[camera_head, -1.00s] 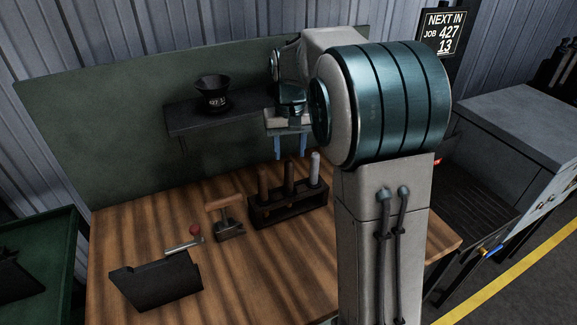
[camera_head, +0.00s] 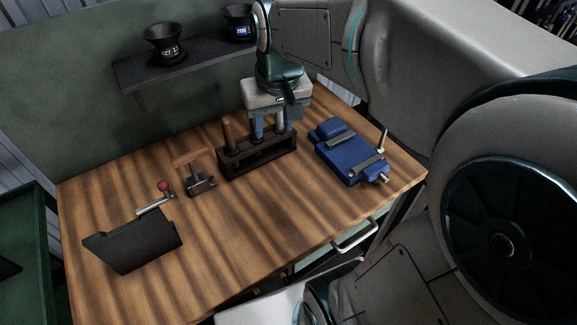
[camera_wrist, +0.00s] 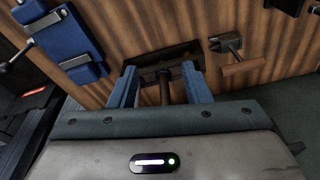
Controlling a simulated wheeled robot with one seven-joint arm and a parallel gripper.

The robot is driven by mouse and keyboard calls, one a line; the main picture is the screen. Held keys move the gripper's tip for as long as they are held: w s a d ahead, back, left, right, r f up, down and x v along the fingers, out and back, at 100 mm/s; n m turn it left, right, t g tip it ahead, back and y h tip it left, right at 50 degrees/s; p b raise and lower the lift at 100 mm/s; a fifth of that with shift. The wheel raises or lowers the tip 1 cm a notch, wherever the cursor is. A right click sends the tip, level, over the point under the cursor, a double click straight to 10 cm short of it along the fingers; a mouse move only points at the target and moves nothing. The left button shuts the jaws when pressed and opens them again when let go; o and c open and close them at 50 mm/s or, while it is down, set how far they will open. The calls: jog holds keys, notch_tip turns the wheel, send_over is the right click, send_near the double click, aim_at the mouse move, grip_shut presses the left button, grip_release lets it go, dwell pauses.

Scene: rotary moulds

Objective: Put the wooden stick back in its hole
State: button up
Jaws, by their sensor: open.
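A dark rack (camera_head: 262,158) stands on the wooden bench and holds upright sticks. A brown wooden stick (camera_head: 227,135) stands at its left end in the head view. My gripper (camera_head: 270,134) is above the rack's middle and right part, its blue fingers pointing down and spread. In the wrist view a dark brown stick (camera_wrist: 165,88) stands between the fingers of my gripper (camera_wrist: 161,82), with gaps on both sides. The rack (camera_wrist: 150,57) lies beyond it. The fingers hide other sticks, and I cannot see which hole is empty.
A blue vice (camera_head: 350,152) is right of the rack. A wooden-handled tool (camera_head: 196,170), a red-knobbed lever (camera_head: 158,195) and a black angled plate (camera_head: 133,243) are to the left. A shelf (camera_head: 185,68) with black cups is behind. The bench front is clear.

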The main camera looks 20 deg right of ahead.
jog(key=s+f+t, duration=0.1)
jog(key=s+f, duration=0.3)
jog(key=s, duration=0.5)
jog(key=shift+s+a+f, duration=0.15)
jog(key=shift+s+f, duration=0.15)
jog(key=shift+a, duration=0.1)
